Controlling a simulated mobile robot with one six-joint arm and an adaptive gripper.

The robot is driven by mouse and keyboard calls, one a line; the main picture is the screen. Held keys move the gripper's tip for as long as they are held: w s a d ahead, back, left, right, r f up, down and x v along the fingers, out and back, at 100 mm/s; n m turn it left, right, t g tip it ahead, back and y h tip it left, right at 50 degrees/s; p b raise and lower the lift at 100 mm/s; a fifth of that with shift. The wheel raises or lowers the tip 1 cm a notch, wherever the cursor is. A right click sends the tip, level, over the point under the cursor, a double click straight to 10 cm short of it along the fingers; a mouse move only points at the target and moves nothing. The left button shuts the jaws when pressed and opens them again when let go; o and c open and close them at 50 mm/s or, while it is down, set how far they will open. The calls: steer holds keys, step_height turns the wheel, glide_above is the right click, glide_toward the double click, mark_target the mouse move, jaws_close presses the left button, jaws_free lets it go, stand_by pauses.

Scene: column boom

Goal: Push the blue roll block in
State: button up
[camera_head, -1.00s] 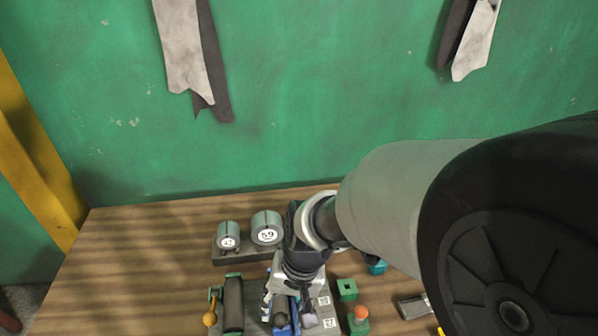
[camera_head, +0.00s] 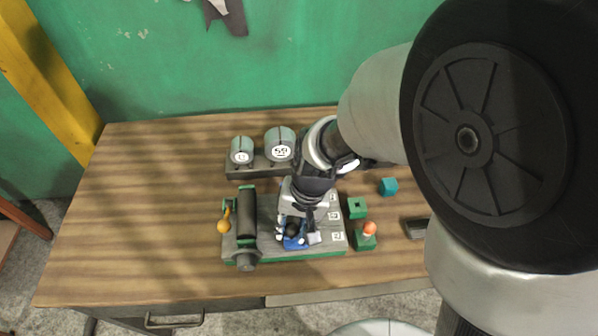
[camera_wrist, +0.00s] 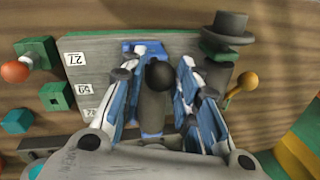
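The blue roll block (camera_head: 297,243) sits at the front of the grey fixture base (camera_head: 325,247), beside a dark roller (camera_head: 248,215). Its blue edge also shows beyond my fingers in the wrist view (camera_wrist: 142,46). A black ball knob (camera_wrist: 160,75) stands in front of that edge. My gripper (camera_head: 297,229) points down over the blue block. In the wrist view its two fingers (camera_wrist: 157,72) are apart, one on each side of the knob, and do not look closed on it. The fingers and wrist hide much of the block.
A yellow-knobbed lever (camera_head: 223,226) stands left of the roller. Two numbered grey cylinders (camera_head: 280,144) stand behind the fixture. Right are number labels, green blocks (camera_head: 357,207), an orange knob (camera_head: 369,228), a teal cube (camera_head: 388,186) and a dark box (camera_head: 416,228). The left table is clear.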

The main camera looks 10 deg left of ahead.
jaws_close()
steer(key=a, duration=0.3)
steer(key=shift+s+a+p, duration=0.25)
steer(key=shift+s+p, duration=0.15)
steer(key=o, duration=0.5)
jaws_free()
steer(key=shift+r, duration=0.1)
steer(key=r, duration=0.4)
steer(key=d+r, duration=0.1)
steer(key=r, duration=0.2)
steer(key=d+r, duration=0.1)
steer(key=r, duration=0.3)
steer(key=shift+d+r, duration=0.2)
steer(key=shift+r, duration=0.1)
